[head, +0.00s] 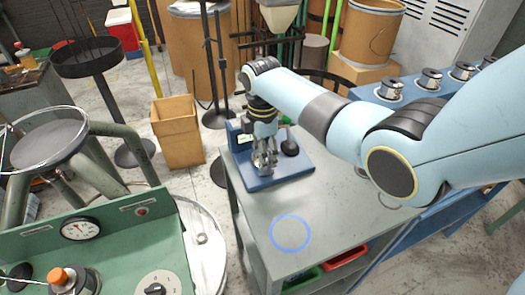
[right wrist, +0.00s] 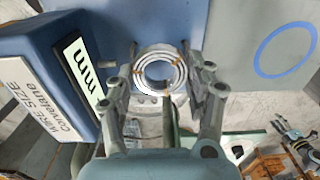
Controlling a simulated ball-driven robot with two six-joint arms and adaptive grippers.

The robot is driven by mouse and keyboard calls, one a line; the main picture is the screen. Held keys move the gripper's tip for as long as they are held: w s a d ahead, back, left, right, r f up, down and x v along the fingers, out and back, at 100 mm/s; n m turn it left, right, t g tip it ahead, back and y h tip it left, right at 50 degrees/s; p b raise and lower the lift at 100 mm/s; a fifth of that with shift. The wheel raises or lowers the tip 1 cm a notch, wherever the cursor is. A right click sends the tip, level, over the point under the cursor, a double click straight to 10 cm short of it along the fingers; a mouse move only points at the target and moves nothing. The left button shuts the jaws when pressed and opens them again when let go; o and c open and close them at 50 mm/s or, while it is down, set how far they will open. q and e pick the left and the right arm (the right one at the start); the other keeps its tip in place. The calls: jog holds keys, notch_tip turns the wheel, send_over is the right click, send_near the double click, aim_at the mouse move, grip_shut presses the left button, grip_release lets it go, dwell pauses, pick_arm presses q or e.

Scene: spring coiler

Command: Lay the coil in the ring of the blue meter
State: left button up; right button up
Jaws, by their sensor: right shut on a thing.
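The blue meter (head: 285,173) stands on the grey table, with a flat base and an upright display box (head: 238,138). In the right wrist view the meter's box (right wrist: 50,85) fills the left side, reading "WIRE SIZE" and "mm". My right gripper (head: 264,166) is over the meter's base, pointing down. In the right wrist view the gripper (right wrist: 163,90) is shut on the coil (right wrist: 160,70), a silvery wound ring with brownish ties. The coil appears over the base; whether it touches it I cannot tell. The meter's ring is not clearly visible. My left gripper is out of view.
A blue circle (head: 290,233) is marked on the bare grey tabletop (head: 330,210) in front of the meter. A black knob (head: 290,147) stands at the meter's right. A green machine (head: 120,245) is at the lower left. Several spools (head: 390,88) sit on the blue bench behind.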

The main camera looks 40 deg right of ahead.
jog(key=shift+f+b, duration=0.7)
jog(key=shift+f, duration=0.5)
jog(key=o, duration=1.4)
jog(key=shift+c, duration=0.2)
